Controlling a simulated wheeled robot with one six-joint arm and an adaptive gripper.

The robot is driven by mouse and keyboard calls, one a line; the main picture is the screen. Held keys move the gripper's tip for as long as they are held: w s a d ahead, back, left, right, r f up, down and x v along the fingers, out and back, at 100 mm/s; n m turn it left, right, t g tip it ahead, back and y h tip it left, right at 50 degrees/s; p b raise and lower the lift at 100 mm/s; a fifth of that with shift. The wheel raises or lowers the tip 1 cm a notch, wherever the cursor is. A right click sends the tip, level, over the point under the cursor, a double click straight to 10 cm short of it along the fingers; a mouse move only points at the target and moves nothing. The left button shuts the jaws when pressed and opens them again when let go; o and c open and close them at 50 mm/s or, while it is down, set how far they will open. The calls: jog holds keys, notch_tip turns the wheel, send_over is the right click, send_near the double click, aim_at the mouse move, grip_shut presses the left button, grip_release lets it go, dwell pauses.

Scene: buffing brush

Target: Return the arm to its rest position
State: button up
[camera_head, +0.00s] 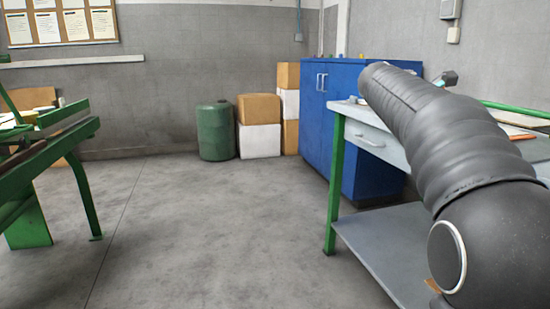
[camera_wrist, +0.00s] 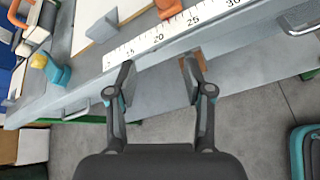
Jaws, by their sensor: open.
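My arm, in a dark ribbed sleeve, fills the right side of the head view and reaches over the workbench (camera_head: 380,145). In the wrist view my gripper (camera_wrist: 158,82) is open, with its two fingers apart and nothing between them. It is near the front edge of the bench (camera_wrist: 85,90), where a white ruler strip (camera_wrist: 170,32) runs along the top. The fingertips reach toward the ruler in the picture; I cannot tell whether they touch anything. In the head view the arm hides my gripper. No buffing brush can be made out for sure.
A blue cabinet (camera_head: 340,100) stands behind the bench. Stacked boxes (camera_head: 259,140) and a green drum (camera_head: 215,132) stand at the back wall. A green-framed bench (camera_head: 50,150) is on the left. The middle floor is free. A blue-and-yellow object (camera_wrist: 55,70) lies on the bench.

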jog(key=s+a+f+m+y+p, duration=0.1)
jog(key=s+a+f+m+y, duration=0.3)
jog(key=f, duration=0.4)
jog(key=s+a+f+m+y, duration=0.2)
jog(key=s+a+f+m, duration=0.25)
jog(key=a+f, duration=0.2)
jog(key=s+a+f+m+y+p, duration=0.1)
jog(key=s+a+f+m, duration=0.1)
jog(key=s+a, duration=0.2)
jog(key=s+a+f+m+t+y+p, duration=0.1)
jog(key=s+a+f+m+y+p, duration=0.1)
jog(key=s, duration=0.9)
jog(key=s+a+f+m+y+p, duration=0.2)
jog(key=s+a+f+m, duration=0.1)
jog(key=s+a, duration=0.3)
jog(key=shift+s+a+m, duration=0.35)
jog(key=shift+s, duration=0.55)
